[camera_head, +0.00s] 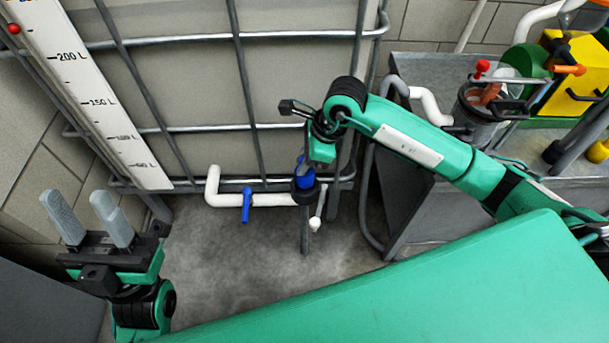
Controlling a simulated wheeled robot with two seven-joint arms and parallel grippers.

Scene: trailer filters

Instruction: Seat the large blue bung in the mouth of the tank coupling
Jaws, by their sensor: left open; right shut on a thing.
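The blue bung (304,173) is below my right gripper (308,165), at the dark tank coupling (304,194) on the end of the white pipe. My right gripper points down and is shut on the bung; its fingers are mostly hidden by its own green body. The bung's lower end meets the coupling's mouth in the picture, but I cannot tell whether it is inside or just above. My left gripper (79,204) is open and empty at the far left, its two grey fingers pointing up, well away from the coupling.
The white pipe (275,199) with a blue valve handle (247,205) runs left of the coupling. The caged tank (190,90) stands behind. A grey bench (440,75) at right holds a filter canister (487,110) and a yellow machine (580,75). The floor (235,255) in front is clear.

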